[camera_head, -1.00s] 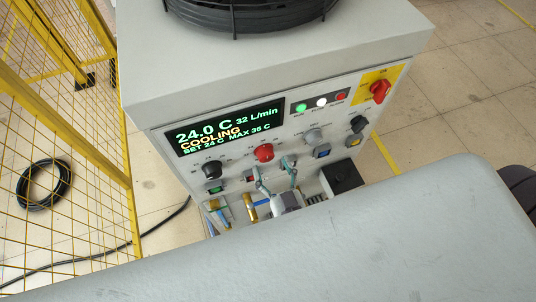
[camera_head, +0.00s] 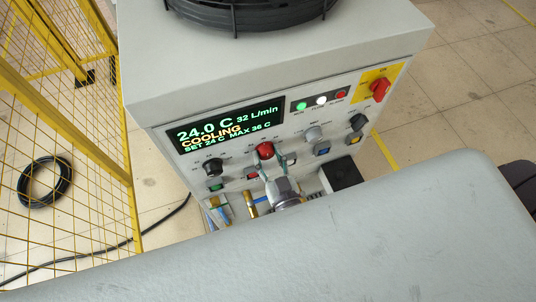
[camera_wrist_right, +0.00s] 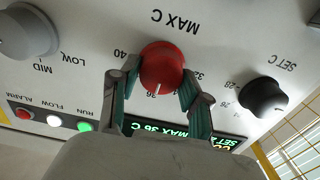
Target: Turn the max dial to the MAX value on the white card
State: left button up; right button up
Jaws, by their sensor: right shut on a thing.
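The max dial is a red knob (camera_head: 264,150) on the front panel of the grey cabinet. In the right wrist view the red dial (camera_wrist_right: 161,68) sits below upside-down "MAX C" lettering, and its white mark is near the 36. My right gripper (camera_head: 269,163) is shut on the dial, with one finger on each side; the wrist view shows both fingers (camera_wrist_right: 161,75) against it. The display (camera_head: 225,124) reads 24.0 C, 32 L/min, COOLING, SET 24 C, MAX 36 C. The white card and my left gripper are not in view.
A black dial (camera_head: 213,167) lies left of the red one and a grey dial (camera_head: 313,134) right of it. A red switch on a yellow plate (camera_head: 379,90) is at upper right. Hoses and brass fittings sit below. A yellow mesh fence (camera_head: 65,110) stands at left.

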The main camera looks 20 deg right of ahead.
jog(key=shift+m, duration=0.3)
jog(key=m, duration=0.3)
jog(key=shift+d+p, duration=0.1)
jog(key=shift+p, duration=0.3)
jog(key=shift+d+m, duration=0.1)
jog(key=shift+m, duration=2.5)
jog(key=o, duration=1.1)
jog(key=s, duration=1.2)
jog(key=shift+d, duration=0.2)
